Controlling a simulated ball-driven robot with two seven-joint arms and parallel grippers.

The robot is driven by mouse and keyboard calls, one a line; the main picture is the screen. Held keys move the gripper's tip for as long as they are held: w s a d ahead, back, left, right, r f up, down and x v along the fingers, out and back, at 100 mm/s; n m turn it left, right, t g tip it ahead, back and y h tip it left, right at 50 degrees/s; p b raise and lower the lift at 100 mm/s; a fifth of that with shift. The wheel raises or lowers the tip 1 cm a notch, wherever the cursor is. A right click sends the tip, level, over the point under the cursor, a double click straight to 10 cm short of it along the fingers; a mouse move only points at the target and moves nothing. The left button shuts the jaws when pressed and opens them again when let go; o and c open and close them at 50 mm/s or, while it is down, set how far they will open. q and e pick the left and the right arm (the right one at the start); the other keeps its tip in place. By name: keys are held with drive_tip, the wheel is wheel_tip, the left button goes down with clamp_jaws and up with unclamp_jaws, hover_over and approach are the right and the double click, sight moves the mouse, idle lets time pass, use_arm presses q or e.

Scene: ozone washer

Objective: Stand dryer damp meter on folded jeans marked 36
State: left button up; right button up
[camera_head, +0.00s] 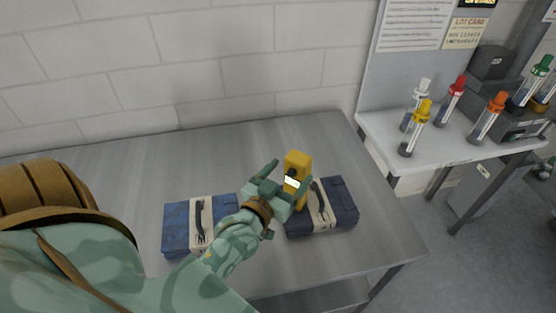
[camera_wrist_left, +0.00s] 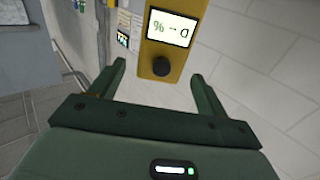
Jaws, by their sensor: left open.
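The yellow damp meter (camera_head: 298,162) stands upright, its base at the dark folded jeans (camera_head: 343,203) on the right of the steel table; my gripper partly hides where it rests. In the left wrist view the meter (camera_wrist_left: 173,50) shows its lit screen and a black knob. My left gripper (camera_head: 291,174) is open, its fingers pointing at the meter. In the left wrist view the meter is just beyond the fingertips (camera_wrist_left: 157,72), with gaps on both sides. A second, bluer folded jeans (camera_head: 178,225) lies left of my wrist. Both have pale bands; I cannot read their numbers.
The steel table (camera_head: 110,165) is bare at the back and left, against a white block wall. A side shelf (camera_head: 385,128) at the right carries several capped tubes, such as a red-capped one (camera_head: 456,90), and dark boxes (camera_head: 492,62).

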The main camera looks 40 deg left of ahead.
use_arm(q)
drive_tip(key=s, duration=0.5)
drive_tip(key=shift+s+d, duration=0.15)
drive_tip(key=shift+d, duration=0.1)
